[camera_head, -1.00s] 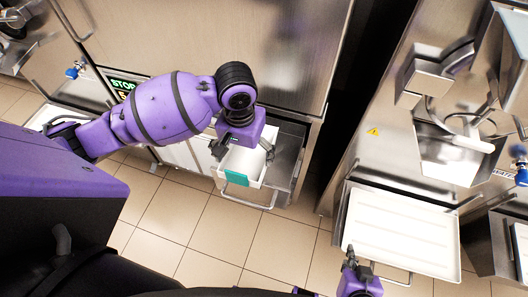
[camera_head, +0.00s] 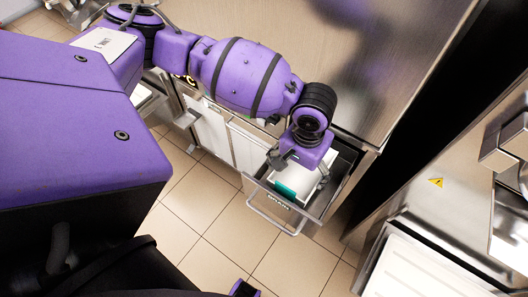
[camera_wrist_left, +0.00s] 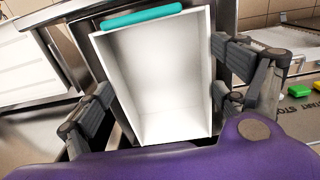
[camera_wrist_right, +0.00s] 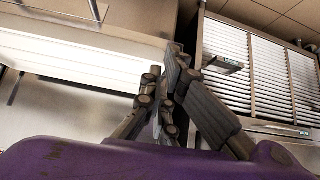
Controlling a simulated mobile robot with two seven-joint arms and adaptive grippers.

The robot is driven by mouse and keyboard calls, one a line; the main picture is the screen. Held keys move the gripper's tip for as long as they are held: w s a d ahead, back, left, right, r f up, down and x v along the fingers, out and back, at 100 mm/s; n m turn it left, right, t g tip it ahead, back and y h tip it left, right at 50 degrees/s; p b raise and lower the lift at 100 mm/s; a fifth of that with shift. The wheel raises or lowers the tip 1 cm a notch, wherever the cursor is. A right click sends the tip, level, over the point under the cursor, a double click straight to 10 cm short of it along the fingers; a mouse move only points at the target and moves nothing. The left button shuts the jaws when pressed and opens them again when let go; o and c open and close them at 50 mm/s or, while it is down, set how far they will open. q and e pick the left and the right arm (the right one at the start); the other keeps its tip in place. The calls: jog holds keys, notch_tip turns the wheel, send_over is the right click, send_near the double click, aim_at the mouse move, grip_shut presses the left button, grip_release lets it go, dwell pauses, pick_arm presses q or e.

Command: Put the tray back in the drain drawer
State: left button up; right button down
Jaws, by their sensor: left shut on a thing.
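The white tray (camera_head: 312,180) has a teal front edge (camera_head: 285,189); it is empty and fills the middle of the left wrist view (camera_wrist_left: 155,80). My left gripper (camera_head: 300,168) is shut on the tray, with a finger at either side. The drain drawer (camera_head: 341,185) is a metal drawer pulled out of the left machine, with a bar handle. The tray lies within the drawer's outline in the head view; whether it rests on the bottom is hidden. My right gripper (camera_wrist_right: 168,95) looks shut and empty in the right wrist view, away from the drawer.
A second machine stands at the right, with a wide white tray (camera_head: 425,270) in its pulled-out metal holder; a dark gap separates the machines. White panels (camera_head: 210,130) lie left of the drawer. Tiled floor (camera_head: 190,215) in front is clear.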

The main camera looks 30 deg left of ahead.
aim_at(304, 170)
pick_arm(q)
notch_tip(304, 170, down, 7)
jog(key=shift+r+b, duration=0.15)
jog(key=shift+b, duration=0.2)
jog(key=w, duration=0.4)
jog(key=shift+w+d, duration=0.1)
jog(key=shift+w, duration=0.05)
jog(key=shift+f, duration=0.5)
pick_arm(e)
jog(key=shift+s+d+f, duration=0.25)
jog(key=shift+d+f, duration=0.05)
jog(key=shift+f, duration=0.25)
pick_arm(q)
jog(key=shift+f, duration=0.1)
jog(key=shift+f, duration=0.15)
jog(key=o, duration=1)
jog(key=shift+f, duration=0.1)
jog(key=shift+s, duration=0.2)
pick_arm(e)
jog(key=shift+s, duration=0.1)
